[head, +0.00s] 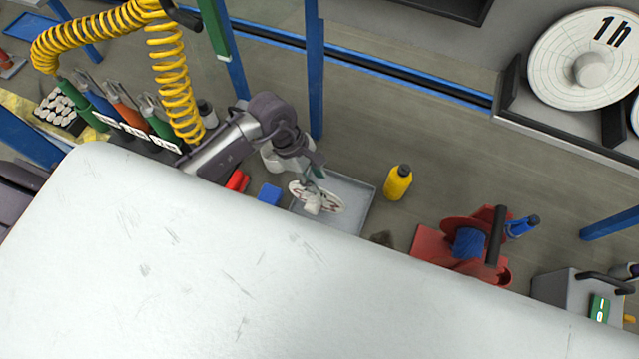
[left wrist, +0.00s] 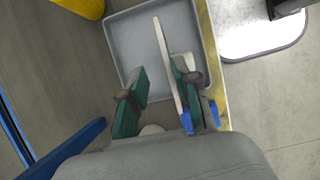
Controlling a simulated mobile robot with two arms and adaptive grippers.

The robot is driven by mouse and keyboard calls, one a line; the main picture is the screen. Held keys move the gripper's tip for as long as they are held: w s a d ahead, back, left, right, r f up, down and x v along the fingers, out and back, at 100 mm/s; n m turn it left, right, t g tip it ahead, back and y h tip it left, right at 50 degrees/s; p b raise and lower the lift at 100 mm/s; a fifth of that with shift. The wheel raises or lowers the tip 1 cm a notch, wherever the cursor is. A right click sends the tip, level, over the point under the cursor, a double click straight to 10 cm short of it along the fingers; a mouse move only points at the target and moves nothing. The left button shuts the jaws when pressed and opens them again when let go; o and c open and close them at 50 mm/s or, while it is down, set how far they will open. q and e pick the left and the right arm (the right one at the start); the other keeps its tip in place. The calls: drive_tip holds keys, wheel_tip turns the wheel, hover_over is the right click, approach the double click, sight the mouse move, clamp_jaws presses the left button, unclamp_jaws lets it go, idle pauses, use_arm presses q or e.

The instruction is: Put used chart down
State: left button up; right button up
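The used chart (head: 325,195) is a white disc with dark and reddish marks and a pale hub. In the head view it is at the grey tray (head: 352,190). In the left wrist view the chart (left wrist: 163,52) is nearly edge-on over the tray (left wrist: 124,45). My left gripper (head: 312,170) is above the tray; in the wrist view the gripper (left wrist: 158,68) has its green fingers apart. The chart lies between them, close to the right-hand finger, with a gap to the other. I cannot tell whether it touches the tray. My right gripper is not in view.
A yellow bottle (head: 398,182) stands right of the tray, and a red reel with blue cord (head: 467,243) farther right. A blue block (head: 269,193) and red item (head: 237,181) are left. A large "1h" chart (head: 582,60) is at upper right. A pale surface (head: 220,265) fills the foreground.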

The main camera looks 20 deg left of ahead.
use_arm(q)
drive_tip(key=v, duration=0.8)
drive_tip(key=shift+s, duration=0.15)
